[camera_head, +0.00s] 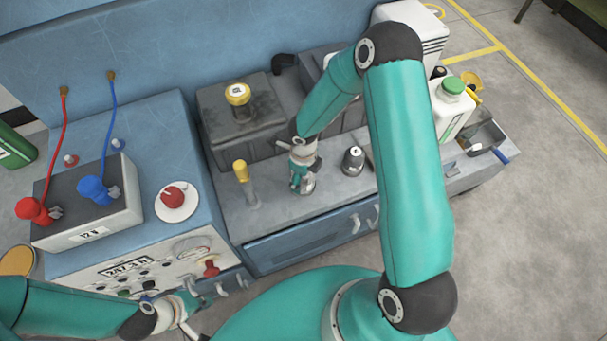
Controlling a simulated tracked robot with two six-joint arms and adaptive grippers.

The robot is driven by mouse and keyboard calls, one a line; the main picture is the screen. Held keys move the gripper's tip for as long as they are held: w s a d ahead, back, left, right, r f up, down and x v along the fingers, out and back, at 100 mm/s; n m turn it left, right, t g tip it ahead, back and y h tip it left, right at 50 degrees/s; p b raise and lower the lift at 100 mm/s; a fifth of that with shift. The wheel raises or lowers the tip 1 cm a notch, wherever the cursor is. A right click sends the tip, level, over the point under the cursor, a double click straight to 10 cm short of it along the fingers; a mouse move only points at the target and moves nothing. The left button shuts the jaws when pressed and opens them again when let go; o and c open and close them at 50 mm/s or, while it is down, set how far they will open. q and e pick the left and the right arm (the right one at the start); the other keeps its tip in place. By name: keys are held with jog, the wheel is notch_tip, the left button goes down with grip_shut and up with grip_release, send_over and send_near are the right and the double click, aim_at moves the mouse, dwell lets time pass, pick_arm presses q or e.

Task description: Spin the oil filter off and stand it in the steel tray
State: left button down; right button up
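A short dark cylinder with a pale top (353,160), which looks like the oil filter, stands upright on the grey bench ledge in front of the dark engine block (218,122). My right gripper (304,187) points down at the ledge, to the left of that cylinder and apart from it. A small silvery piece shows at its fingertips; I cannot tell whether it is gripped or part of the gripper. The steel tray (487,136) is at the right end of the bench, partly crowded by other items. My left gripper (190,318) is low at the left, by the blue cabinet's front; its finger opening is unclear.
A yellow-topped stick (241,172) stands left of my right gripper. A white jug with a green cap (453,105) stands near the tray. A battery (88,215) with red and blue clamps sits on the left cabinet. My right arm hides part of the bench.

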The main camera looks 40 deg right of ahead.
jog(key=o, duration=0.3)
jog(key=shift+o, duration=0.2)
